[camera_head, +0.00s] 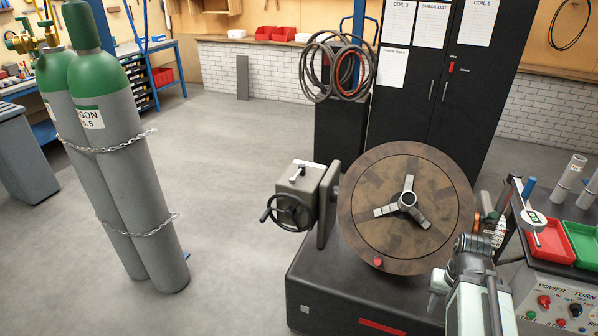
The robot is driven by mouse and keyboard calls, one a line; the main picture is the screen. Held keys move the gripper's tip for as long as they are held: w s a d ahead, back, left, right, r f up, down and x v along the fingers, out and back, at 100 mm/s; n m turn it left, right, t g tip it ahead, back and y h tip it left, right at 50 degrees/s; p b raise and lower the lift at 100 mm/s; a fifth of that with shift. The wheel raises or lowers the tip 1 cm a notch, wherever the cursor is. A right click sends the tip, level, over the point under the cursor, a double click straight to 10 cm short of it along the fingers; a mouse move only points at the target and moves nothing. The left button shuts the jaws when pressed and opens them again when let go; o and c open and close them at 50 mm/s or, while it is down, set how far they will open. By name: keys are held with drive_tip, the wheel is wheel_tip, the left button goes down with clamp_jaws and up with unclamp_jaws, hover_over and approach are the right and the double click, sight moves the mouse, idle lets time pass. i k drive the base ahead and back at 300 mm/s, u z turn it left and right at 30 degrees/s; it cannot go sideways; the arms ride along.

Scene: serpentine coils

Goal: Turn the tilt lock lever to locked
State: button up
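A welding positioner has a round brown tilted table (365,222) with a three-armed grey chuck (407,200) at its centre. A grey gearbox (300,188) with a black handwheel (287,212) stands at the table's left. A small lever-like piece (298,169) sits on top of the gearbox, and a red knob (378,262) shows at the table's lower front edge. I cannot tell which of these is the tilt lock lever, or its setting. My arm's end (470,246) is at the lower right, right of the table and apart from both pieces. Its fingers cannot be made out.
The dark positioner base (340,290) stands below the table. Two chained gas cylinders (110,150) stand at left. A control panel (560,300) and red and green trays (550,243) are at right. A black cabinet (425,100) stands behind. The floor at middle left is clear.

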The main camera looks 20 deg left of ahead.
sight(301, 171)
drive_tip(key=u, duration=1.85)
drive_tip(key=i, duration=1.45)
drive_tip(key=u, duration=1.05)
